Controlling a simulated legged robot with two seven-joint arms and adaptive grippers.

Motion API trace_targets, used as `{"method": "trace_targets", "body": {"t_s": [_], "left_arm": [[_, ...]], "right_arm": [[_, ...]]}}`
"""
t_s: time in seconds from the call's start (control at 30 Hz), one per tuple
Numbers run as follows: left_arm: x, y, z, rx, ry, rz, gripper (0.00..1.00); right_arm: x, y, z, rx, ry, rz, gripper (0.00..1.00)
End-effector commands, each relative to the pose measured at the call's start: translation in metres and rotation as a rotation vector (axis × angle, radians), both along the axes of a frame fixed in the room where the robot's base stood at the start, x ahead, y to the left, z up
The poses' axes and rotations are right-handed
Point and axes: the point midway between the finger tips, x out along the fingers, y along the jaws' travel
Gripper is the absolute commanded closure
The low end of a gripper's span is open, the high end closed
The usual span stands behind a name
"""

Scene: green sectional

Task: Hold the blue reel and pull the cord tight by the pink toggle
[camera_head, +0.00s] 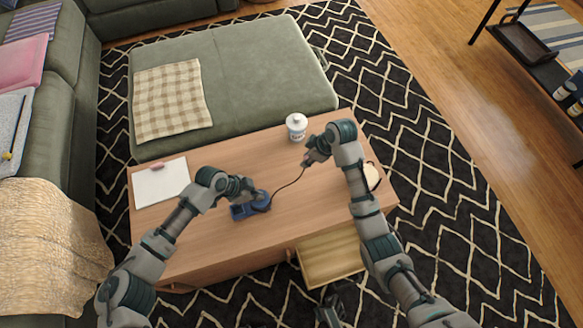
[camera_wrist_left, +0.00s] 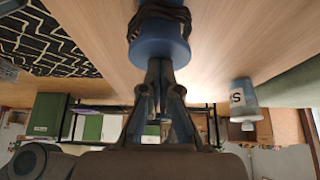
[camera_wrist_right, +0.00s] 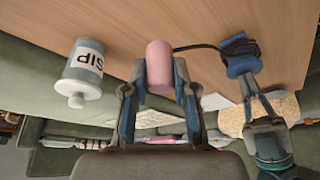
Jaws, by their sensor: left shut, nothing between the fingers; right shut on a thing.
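The blue reel (camera_head: 262,203) sits on the wooden table with dark cord wound on it; it fills the top of the left wrist view (camera_wrist_left: 158,48). My left gripper (camera_head: 254,196) is at the reel, its fingers (camera_wrist_left: 160,70) shut with nothing seen between them; their tips meet the reel's near side, and I cannot tell whether they touch. My right gripper (camera_head: 309,159) is shut on the pink toggle (camera_wrist_right: 159,62), up and right of the reel. The dark cord (camera_head: 289,184) runs from reel to toggle in a loose curve.
A white lidded jar (camera_head: 296,126) stands close beyond my right gripper. White paper (camera_head: 160,183) with a small pink item lies at the table's left. A pale round object (camera_head: 372,177) is partly behind my right arm. An open drawer (camera_head: 330,259) juts from the front.

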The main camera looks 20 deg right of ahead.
Motion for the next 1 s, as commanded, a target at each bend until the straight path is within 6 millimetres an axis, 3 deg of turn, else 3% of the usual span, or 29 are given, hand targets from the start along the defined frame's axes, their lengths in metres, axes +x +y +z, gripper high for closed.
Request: {"method": "trace_targets", "body": {"t_s": [0.53, 1.0], "left_arm": [[-0.002, 0.002, -0.004, 0.005, 0.006, 0.000, 1.00], [-0.002, 0.002, -0.004, 0.005, 0.006, 0.000, 1.00]], "right_arm": [[0.000, 0.000, -0.003, 0.000, 0.001, 0.000, 0.97], [0.000, 0.000, -0.027, -0.001, 0.002, 0.000, 0.97]]}}
